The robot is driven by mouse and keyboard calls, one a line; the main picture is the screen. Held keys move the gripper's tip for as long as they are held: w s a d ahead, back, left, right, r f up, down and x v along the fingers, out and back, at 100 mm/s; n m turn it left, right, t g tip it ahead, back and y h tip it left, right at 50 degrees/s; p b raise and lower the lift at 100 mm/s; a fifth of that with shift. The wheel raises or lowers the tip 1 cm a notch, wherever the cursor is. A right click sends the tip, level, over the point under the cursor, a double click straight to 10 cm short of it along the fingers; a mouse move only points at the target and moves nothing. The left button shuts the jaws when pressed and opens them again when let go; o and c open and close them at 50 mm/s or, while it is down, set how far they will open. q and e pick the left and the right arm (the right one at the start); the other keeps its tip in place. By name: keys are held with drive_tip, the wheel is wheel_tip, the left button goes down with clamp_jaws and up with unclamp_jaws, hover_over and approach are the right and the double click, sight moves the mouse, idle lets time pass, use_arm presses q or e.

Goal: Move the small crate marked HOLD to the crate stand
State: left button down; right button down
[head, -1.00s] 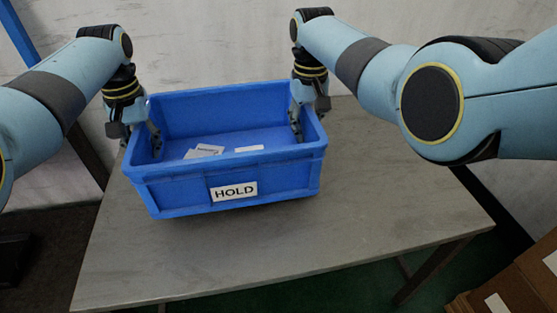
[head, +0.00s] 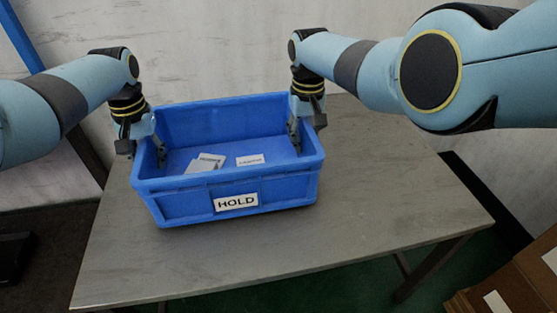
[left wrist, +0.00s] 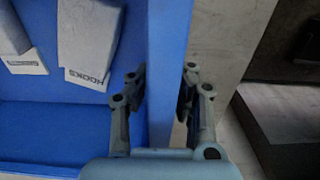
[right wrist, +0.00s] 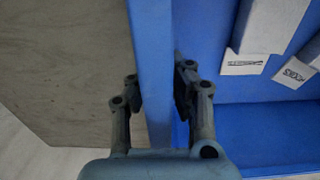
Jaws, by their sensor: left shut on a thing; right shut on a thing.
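The small blue crate (head: 284,193) with a white HOLD label (head: 236,202) is over the left-middle part of a grey-topped table (head: 390,200). It looks about level; I cannot tell whether its base touches the top. My left gripper (head: 150,148) is shut on the crate's left end wall, one finger each side, as the left wrist view (left wrist: 160,95) shows. My right gripper (head: 301,130) is shut on the right end wall, also with the wall between its fingers in the right wrist view (right wrist: 157,90). Several pale labelled packets (head: 206,162) lie inside.
The table top is bare to the right of the crate and in front of it. A pale wall (head: 215,50) stands behind. Brown cardboard boxes (head: 515,285) are at the lower right. A blue post (head: 22,35) rises at the upper left.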

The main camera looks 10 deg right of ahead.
use_arm(q)
drive_tip(key=shift+f, duration=0.15)
use_arm(e)
drive_tip(key=shift+f, duration=0.15)
use_arm(q)
drive_tip(key=c, duration=1.3)
unclamp_jaws()
use_arm(e)
drive_tip(key=c, duration=1.3)
unclamp_jaws()
use_arm(q)
drive_tip(key=shift+o, duration=0.2)
use_arm(e)
drive_tip(key=shift+o, duration=0.2)
use_arm(q)
wheel_tip(320, 180, up, 12)
drive_tip(key=shift+f, duration=0.1)
use_arm(e)
wheel_tip(320, 180, up, 12)
